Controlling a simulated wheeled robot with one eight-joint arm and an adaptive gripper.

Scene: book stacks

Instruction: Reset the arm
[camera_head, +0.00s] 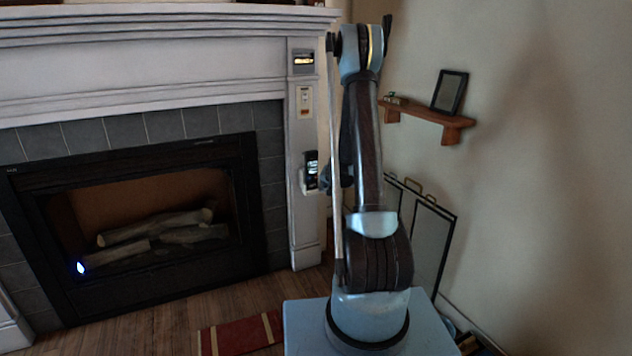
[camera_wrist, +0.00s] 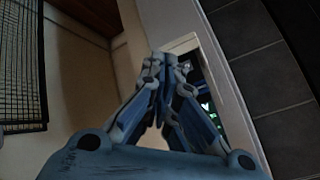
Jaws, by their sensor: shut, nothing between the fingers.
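My arm (camera_head: 368,150) stands upright on its blue base in the head view, with its top joint (camera_head: 360,50) near the mantel's right end. In the wrist view, my gripper (camera_wrist: 166,62) has its fingers drawn together at the tips, with nothing held between them. In the head view the gripper is mostly hidden behind my arm, and I cannot make out its fingers there.
A fireplace (camera_head: 140,220) with a white mantel (camera_head: 160,60) stands at the left. A wooden shelf (camera_head: 425,114) with a dark picture frame (camera_head: 450,91) is on the right wall. A folding screen (camera_head: 432,240) stands behind my arm. A red rug (camera_head: 240,335) lies on the floor.

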